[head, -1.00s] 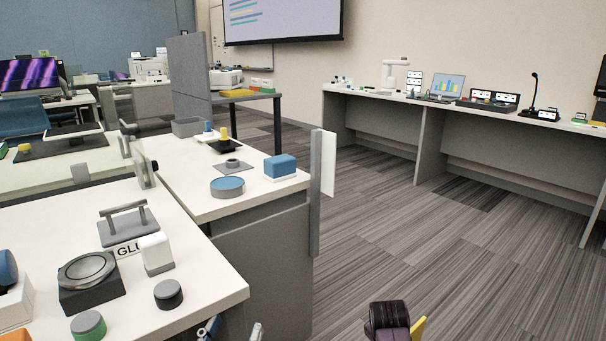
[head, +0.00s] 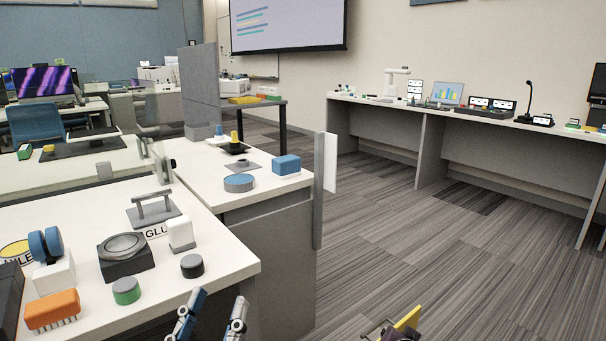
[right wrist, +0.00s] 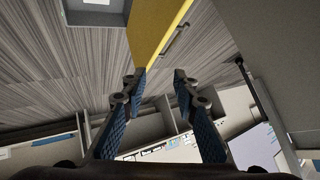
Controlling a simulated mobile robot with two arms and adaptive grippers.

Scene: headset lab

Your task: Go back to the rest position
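My left gripper (head: 216,300) is in the head view at the bottom, in front of the white desk's near right corner. Its two blue-padded fingers are spread apart with nothing between them. My right gripper shows in the right wrist view (right wrist: 157,82). Its two blue-padded fingers are apart and the gap between them is empty. In the head view only a dark piece of my right arm shows at the bottom edge; its fingers cannot be made out there.
A white desk (head: 222,262) on the left holds an orange brush (head: 52,310), a round-topped black block (head: 124,251) and small pucks. A yellow panel (right wrist: 155,28) lies beyond my right fingertips. Striped floor (head: 400,240) is open at centre right. A long counter (head: 425,115) stands behind.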

